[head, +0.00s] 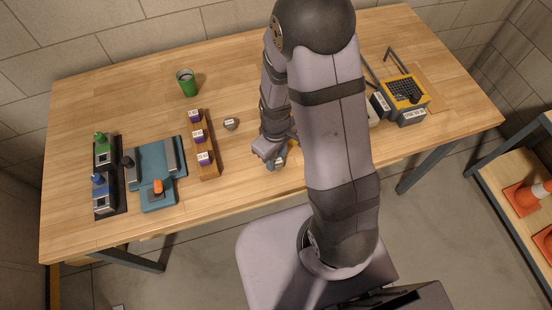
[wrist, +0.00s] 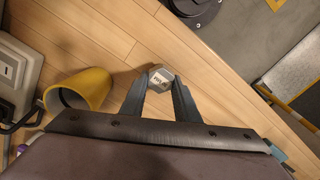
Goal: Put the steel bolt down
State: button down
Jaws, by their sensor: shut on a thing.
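My gripper (wrist: 161,84) is shut on a grey six-sided piece with a white label, which looks like the steel bolt (wrist: 160,75). Only its labelled end shows between the fingertips, over the wooden table (wrist: 110,45). Whether it touches the table I cannot tell. In the head view my gripper (head: 278,162) is low over the table's front middle, and my arm and hand mostly hide the held piece. A similar small grey labelled piece (head: 230,124) stands apart on the table, to the left of my gripper.
A yellow cup (wrist: 82,88) lies close beside my gripper. A green cup (head: 187,82) stands behind. A yellow-grey gridded box (head: 422,100) is right.

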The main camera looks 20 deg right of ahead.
aim_at(276, 160)
jog(key=shift+r+b, duration=0.7)
jog(key=shift+r, duration=4.2)
jog(key=w+d+b, duration=0.1)
jog(key=w+d, duration=0.5)
jog(key=w, duration=0.3)
jog(key=w+d+b, duration=0.2)
jog(key=w+d, duration=0.4)
jog(key=w, duration=0.3)
jog(key=shift+r+b, duration=0.15)
jog(key=shift+b, duration=0.15)
jog(key=shift+f+p, duration=1.65)
jog(key=shift+f, duration=3.35)
jog(key=shift+f, duration=0.15)
jog(key=c, duration=1.4)
grip_release()
jog(key=shift+o, duration=0.2)
